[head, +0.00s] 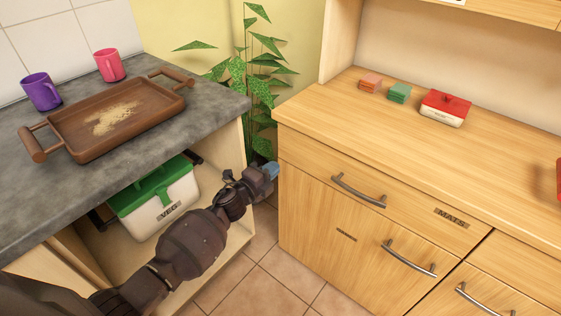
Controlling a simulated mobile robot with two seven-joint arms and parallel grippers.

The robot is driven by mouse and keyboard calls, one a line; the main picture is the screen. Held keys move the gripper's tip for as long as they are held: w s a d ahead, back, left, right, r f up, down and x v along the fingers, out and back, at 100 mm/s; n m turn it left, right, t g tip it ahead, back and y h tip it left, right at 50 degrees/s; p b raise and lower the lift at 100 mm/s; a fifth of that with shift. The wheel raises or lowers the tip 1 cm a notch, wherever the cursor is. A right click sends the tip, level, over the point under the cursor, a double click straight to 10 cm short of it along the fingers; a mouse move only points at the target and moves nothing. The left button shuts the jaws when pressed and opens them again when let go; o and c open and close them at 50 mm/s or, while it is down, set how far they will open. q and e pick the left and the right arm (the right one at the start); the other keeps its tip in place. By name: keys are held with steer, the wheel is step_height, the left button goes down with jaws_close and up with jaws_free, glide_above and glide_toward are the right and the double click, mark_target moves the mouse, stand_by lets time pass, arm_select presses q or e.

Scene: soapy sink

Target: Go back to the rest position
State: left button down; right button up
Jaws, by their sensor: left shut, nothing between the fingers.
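My left arm reaches in from the lower left, and my left gripper (269,170) is in front of the gap between the grey counter and the wooden cabinet. Its fingers are small in the picture and look shut with nothing held. It appears apart from the cabinet's left edge, though the distance is hard to judge. My right gripper is not in the picture.
A brown tray (72,148) with crumbs, a purple mug (41,92) and a pink mug (109,65) stand on the grey counter (215,108). A green-lidded white bin (165,208) sits below. A plant (262,85) fills the corner. The cabinet (330,215) stands right, drawers shut.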

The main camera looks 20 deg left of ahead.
arm_select(q)
steer(key=v, duration=0.5)
steer(key=shift+s+a+p, duration=0.1)
steer(key=shift+s+p, duration=0.15)
steer(key=shift+p, duration=0.05)
steer(key=s+f+n+g+y+p, duration=0.1)
steer(key=s+n+g+y+p, duration=0.1)
steer(key=s+n, duration=0.8)
steer(key=s+a+f+n+g+y+p, duration=0.1)
steer(key=s+n, duration=0.9)
steer(key=s, duration=1.3)
steer(key=f+g+y+p, duration=0.1)
steer(key=g+y, duration=0.1)
steer(key=g, duration=0.1)
steer(key=shift+s+f+n+y, duration=0.2)
steer(key=shift+f+n+y, duration=0.1)
steer(key=shift+f, duration=0.05)
